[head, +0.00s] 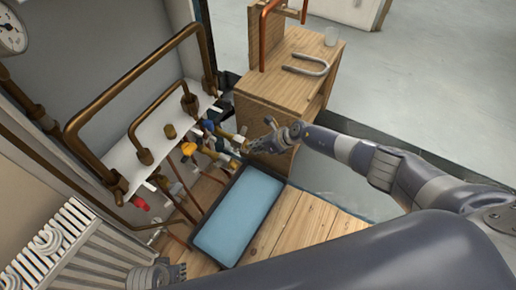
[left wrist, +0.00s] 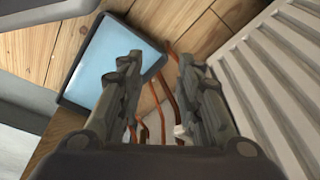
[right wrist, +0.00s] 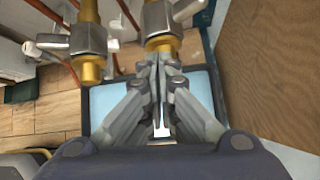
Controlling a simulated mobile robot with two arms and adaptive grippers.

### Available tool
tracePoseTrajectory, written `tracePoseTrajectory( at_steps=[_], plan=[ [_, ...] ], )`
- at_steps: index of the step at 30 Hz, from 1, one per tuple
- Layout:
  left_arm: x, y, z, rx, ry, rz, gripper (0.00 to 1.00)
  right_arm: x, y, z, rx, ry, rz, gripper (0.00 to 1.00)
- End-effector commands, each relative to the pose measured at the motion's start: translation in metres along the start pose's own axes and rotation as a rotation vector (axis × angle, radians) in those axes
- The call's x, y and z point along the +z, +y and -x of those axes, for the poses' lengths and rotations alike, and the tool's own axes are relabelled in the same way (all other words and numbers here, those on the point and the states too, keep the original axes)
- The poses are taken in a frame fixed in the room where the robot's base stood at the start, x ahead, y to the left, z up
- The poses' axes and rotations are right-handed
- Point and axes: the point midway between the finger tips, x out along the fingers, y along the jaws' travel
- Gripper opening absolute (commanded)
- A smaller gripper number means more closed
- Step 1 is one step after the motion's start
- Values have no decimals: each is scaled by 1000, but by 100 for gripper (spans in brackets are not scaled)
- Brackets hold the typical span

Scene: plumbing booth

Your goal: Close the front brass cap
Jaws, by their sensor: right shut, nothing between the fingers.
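Two brass fittings with grey metal bodies show in the right wrist view, one on the left (right wrist: 90,72) and one in the middle (right wrist: 161,43). I cannot tell for sure which is the front brass cap. My right gripper (right wrist: 158,62) is shut and empty, with its fingertips at or just in front of the middle fitting; contact is unclear. In the head view this gripper (head: 252,147) is beside the brass valve ends (head: 240,138), right of the pipe manifold. My left gripper (head: 182,272) is low in the head view; its fingers (left wrist: 158,75) stand apart and empty.
A blue-topped dark tray (head: 205,242) lies on the wooden floor below the valves. A white radiator (head: 50,245) is at the lower left.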

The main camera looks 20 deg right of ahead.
Motion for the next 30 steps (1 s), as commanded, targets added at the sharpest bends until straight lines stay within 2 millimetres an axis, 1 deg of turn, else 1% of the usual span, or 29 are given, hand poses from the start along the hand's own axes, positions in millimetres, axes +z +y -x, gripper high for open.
tracePoseTrajectory(
  at_steps=[1, 6, 25, 30],
  plan=[
    [1, 0, -1, 0, -1, 0, 32, 3, 1, -1, 1, -2, 1, 0],
    [2, 0, -2, 0, -3, 0, 32, 5, 1, -1, 1, -3, 1, 0],
    [1, 0, -1, 1, 1, -1, 32, 8, 3, 0, 3, -5, 2, 0],
    [6, 0, -10, 0, -4, -1, 32, 9, 3, 3, 2, -3, 2, 0]
  ],
)
